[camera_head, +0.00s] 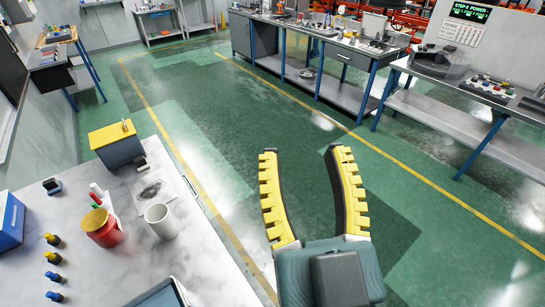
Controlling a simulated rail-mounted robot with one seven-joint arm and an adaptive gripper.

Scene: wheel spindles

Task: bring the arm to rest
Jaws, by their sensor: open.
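My gripper (301,160) is in the lower middle of the head view. Its two yellow-edged fingers stand wide apart, with nothing between them but the green floor (215,130) beyond. It is to the right of the near marble-topped table (215,262) and apart from it. The rest of my arm is not visible beyond the grey-green gripper body at the bottom edge.
Workbenches (340,62) line the back and right (480,90). The floor between is clear.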

